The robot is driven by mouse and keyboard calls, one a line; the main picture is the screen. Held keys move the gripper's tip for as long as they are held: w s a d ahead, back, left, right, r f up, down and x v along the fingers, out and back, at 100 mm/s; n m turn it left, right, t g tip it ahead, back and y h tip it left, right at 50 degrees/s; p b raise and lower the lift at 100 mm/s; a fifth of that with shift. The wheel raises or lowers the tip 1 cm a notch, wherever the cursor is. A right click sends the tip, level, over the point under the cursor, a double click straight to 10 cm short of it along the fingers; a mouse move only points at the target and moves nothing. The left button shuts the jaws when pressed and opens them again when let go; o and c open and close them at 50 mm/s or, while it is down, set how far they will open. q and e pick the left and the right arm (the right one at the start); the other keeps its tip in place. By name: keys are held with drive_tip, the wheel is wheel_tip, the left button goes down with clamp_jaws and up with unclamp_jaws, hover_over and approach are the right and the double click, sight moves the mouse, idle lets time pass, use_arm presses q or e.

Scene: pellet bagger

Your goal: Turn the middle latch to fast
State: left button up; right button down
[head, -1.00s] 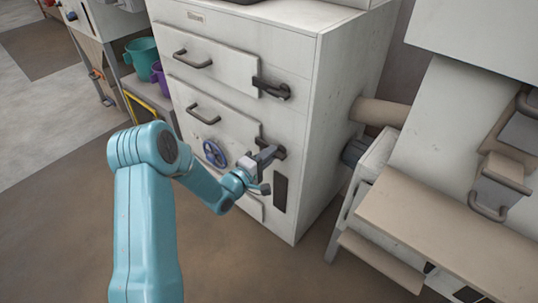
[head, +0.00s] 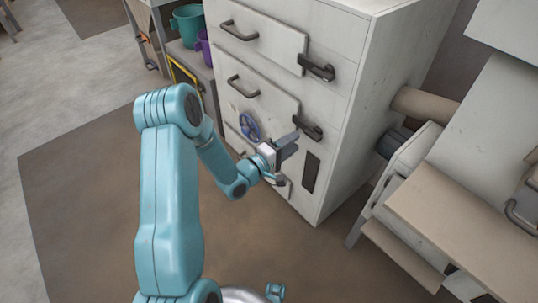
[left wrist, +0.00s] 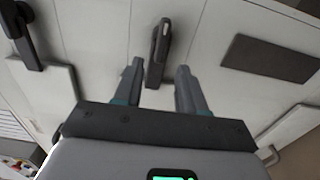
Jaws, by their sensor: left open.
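The middle latch (head: 309,128) is a dark handle at the right edge of the middle door (head: 262,105) on the pale cabinet. It lies roughly level across the door edge. My left gripper (head: 288,142) is open just in front of it, a little below and to its left in the head view. In the left wrist view the middle latch (left wrist: 159,50) shows between and beyond the two open fingers (left wrist: 160,75), lengthwise between them. I cannot tell whether a finger touches it. My right gripper is not in view.
The top latch (head: 316,67) is above; it also shows at the left of the wrist view (left wrist: 20,22). A blue handwheel (head: 249,127) is left of my gripper. A dark plate (head: 310,172) is below. A tan bench (head: 450,215) stands right.

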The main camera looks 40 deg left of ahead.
use_arm(q)
drive_tip(key=s+p, duration=0.1)
drive_tip(key=s, duration=0.9)
drive_tip(key=shift+s+a, duration=0.25)
drive_tip(key=shift+a, duration=0.15)
